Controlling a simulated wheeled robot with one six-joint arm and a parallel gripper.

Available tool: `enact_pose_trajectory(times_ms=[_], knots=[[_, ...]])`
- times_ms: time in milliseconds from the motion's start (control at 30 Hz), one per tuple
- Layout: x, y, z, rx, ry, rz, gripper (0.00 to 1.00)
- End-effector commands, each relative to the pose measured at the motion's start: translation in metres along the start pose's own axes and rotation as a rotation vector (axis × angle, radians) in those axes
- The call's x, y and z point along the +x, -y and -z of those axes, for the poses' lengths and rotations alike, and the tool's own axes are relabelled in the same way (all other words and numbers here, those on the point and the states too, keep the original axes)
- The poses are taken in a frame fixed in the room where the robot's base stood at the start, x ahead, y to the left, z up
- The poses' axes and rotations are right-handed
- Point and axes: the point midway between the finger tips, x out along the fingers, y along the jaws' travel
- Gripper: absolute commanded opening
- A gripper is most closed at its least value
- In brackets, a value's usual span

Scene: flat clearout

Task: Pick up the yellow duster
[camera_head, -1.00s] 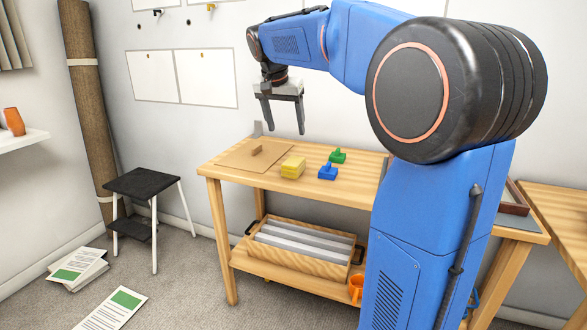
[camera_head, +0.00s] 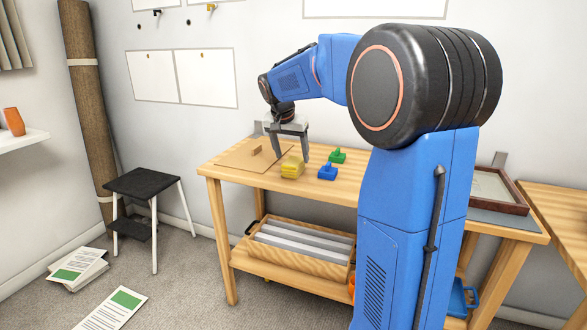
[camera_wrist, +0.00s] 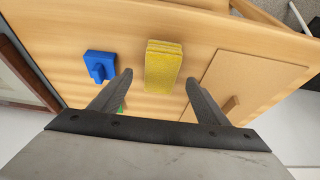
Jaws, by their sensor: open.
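The yellow duster (camera_head: 292,167) is a small yellow block on the wooden table (camera_head: 225,167). My gripper (camera_head: 291,157) is open and empty, pointing down just above and behind the duster. In the wrist view, the duster (camera_wrist: 163,66) lies ahead of the gap between my two fingers (camera_wrist: 158,84), with clear space on both sides of it. The fingers do not appear to touch it.
A blue block with a knob (camera_head: 327,172) and a green one (camera_head: 338,156) sit right of the duster. A brown board with a small wooden piece (camera_head: 236,158) lies to its left. A framed tray (camera_head: 500,190) stands at the table's right end.

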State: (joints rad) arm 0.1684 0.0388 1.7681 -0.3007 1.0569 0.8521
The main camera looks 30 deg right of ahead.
Motion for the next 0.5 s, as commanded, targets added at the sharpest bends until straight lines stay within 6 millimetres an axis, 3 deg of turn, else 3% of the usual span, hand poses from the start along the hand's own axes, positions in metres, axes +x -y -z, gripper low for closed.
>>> enact_pose_trajectory(times_ms=[400, 500], knots=[[0.047, 0.001, 0.004, 0.0, 0.001, -0.002, 0.69], [0.051, 0.001, 0.004, 0.0, 0.001, 0.0, 0.69]])
